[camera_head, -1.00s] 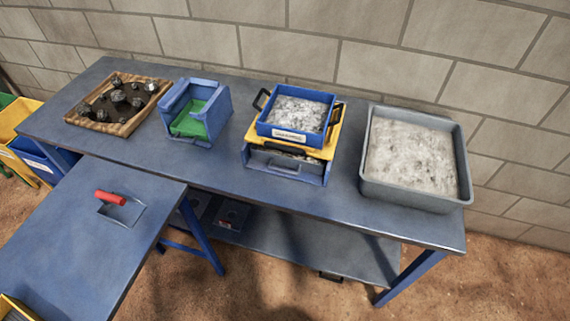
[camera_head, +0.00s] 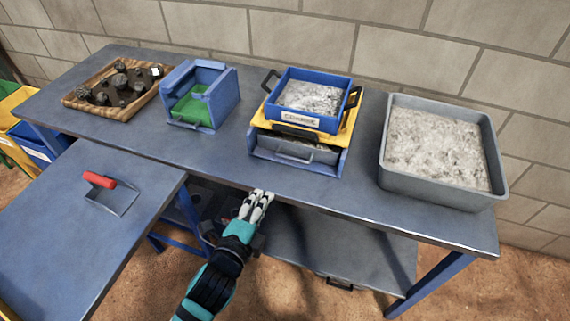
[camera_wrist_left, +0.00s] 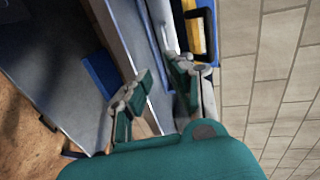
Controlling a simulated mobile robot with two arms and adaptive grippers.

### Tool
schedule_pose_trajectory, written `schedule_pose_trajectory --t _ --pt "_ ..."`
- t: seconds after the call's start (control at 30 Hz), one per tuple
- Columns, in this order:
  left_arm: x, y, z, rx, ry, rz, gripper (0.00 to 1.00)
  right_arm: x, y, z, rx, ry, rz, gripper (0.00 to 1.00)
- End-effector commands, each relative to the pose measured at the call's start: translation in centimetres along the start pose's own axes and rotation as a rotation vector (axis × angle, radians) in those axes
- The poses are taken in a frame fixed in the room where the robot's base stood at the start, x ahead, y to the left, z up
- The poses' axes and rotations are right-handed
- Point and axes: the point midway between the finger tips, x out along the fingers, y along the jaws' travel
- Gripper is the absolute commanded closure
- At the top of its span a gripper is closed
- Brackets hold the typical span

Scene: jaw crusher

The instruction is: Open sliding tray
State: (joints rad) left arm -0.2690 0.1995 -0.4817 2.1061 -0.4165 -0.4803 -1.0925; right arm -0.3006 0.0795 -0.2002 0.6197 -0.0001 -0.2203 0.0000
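The stacked unit (camera_head: 340,165) stands on the long blue table, with a blue box of grey crushed material on a yellow frame at its top. The sliding tray (camera_head: 281,154) is in its lower part, its grey front facing me with a bar handle (camera_head: 292,158). It looks pushed in. My left gripper (camera_head: 259,197) is just off the table's front edge, below and left of the tray in the head view, apart from the handle. The left wrist view shows its two fingers (camera_wrist_left: 158,70) spread with nothing visible between them. My right gripper is not in view.
A grey bin (camera_head: 432,190) of pale powder stands right of the unit. A blue box with green lining (camera_head: 222,80) and a wooden tray of rocks (camera_head: 75,100) are to the left. A red-handled scoop (camera_head: 100,181) lies on the side table. The tabletop before the unit is clear.

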Motion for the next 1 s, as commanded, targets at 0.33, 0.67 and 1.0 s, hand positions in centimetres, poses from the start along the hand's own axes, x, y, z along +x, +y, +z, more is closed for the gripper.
schedule_pose_trajectory --t 0.33,0.67,1.0 --pt "3.9 -1.1 -0.1 0.018 0.001 -0.019 0.8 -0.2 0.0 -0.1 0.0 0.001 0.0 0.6" --pt "11.2 -1.2 -0.1 0.016 0.001 -0.019 0.8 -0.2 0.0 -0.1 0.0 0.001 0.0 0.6" --pt "16.4 -1.1 -0.1 0.015 0.002 -0.017 0.8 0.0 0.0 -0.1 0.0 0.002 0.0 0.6"
